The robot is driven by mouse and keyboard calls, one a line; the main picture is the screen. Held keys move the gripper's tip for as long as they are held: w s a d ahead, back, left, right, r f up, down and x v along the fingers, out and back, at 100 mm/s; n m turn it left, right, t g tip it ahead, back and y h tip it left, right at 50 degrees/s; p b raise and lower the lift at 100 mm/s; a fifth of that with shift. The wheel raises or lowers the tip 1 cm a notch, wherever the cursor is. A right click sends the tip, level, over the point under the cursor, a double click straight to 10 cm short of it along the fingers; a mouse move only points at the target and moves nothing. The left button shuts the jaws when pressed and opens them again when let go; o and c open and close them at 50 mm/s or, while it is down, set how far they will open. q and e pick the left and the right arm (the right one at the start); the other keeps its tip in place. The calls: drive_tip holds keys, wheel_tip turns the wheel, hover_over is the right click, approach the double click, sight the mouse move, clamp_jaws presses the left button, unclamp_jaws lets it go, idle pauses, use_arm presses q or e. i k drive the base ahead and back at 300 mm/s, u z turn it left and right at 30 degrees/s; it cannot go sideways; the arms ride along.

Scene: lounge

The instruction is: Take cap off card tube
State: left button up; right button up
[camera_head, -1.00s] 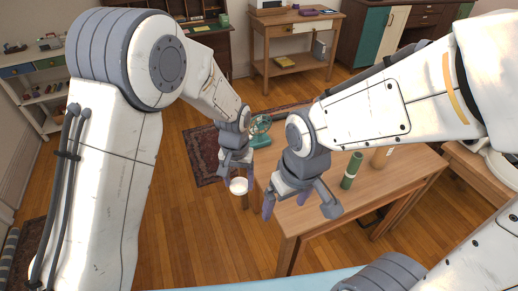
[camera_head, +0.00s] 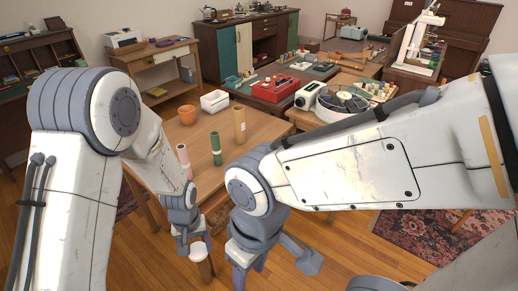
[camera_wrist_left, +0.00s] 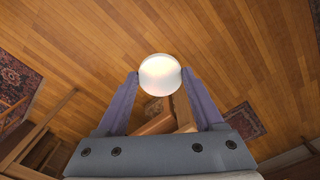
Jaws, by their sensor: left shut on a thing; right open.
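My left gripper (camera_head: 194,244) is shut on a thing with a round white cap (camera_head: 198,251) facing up. A tan part shows just below the cap in the head view; it looks like a card tube (camera_head: 206,270). In the left wrist view the cap (camera_wrist_left: 160,75) sits between the fingertips and hides most of what is under it. My right gripper (camera_head: 272,262) is open and empty, to the right of the held thing and apart from it. Both grippers are over the floor, in front of the table.
On the wooden table (camera_head: 262,130) stand a pink tube (camera_head: 184,158), a green tube (camera_head: 216,150), a brown tube (camera_head: 239,122), an orange pot (camera_head: 187,115) and a white box (camera_head: 214,101). A red toolbox (camera_head: 276,89) and turntable-like device (camera_head: 342,101) are behind.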

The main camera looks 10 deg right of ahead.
sight(238, 115)
drive_tip(key=u, duration=0.25)
drive_tip(key=k, duration=0.25)
drive_tip(key=z, duration=1.2)
drive_tip(key=i, duration=1.3)
drive_tip(key=u, duration=0.65)
